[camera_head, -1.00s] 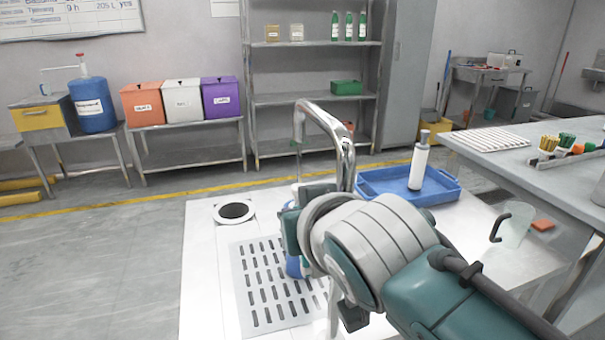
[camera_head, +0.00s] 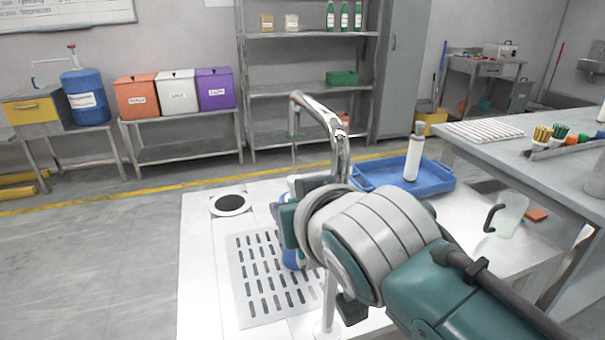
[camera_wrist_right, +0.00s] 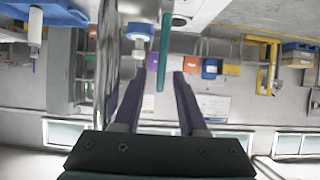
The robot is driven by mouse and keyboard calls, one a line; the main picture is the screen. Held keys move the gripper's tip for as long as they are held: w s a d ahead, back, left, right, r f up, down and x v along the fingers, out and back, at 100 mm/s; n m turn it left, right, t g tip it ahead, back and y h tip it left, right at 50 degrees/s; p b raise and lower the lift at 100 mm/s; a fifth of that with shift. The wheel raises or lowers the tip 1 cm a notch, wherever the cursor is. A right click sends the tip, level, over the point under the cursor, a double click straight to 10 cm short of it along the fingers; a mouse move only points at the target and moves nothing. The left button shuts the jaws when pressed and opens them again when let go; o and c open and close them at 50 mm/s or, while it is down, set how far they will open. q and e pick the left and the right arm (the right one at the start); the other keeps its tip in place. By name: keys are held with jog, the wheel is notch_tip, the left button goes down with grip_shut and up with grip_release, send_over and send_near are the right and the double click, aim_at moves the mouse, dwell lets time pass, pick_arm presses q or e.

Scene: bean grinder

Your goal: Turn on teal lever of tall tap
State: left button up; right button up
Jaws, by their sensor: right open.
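The tall chrome tap (camera_head: 338,150) rises from the white counter behind my right arm in the head view, its spout bent over to the left. In the right wrist view, which looks upside down, its chrome pipe (camera_wrist_right: 105,65) stands left of my fingers. The teal lever (camera_wrist_right: 164,50) is a long bar there, its free end between my two fingers in the picture; I cannot tell whether it touches them. My right gripper (camera_wrist_right: 159,76) is open, with its dark fingers apart. In the head view my own wrist hides the fingers. My left gripper is out of view.
A blue-and-white object (camera_wrist_right: 140,32) is close beside the tap. A slotted drain plate (camera_head: 270,285) and a round hole (camera_head: 230,204) are in the counter. A blue tray (camera_head: 440,180) with a white cylinder (camera_head: 414,155) stands behind. A clear jug (camera_head: 512,215) is at right.

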jog(key=p+v, duration=0.2)
jog(key=v, duration=0.7)
jog(key=shift+p, duration=0.35)
jog(key=shift+r, duration=0.1)
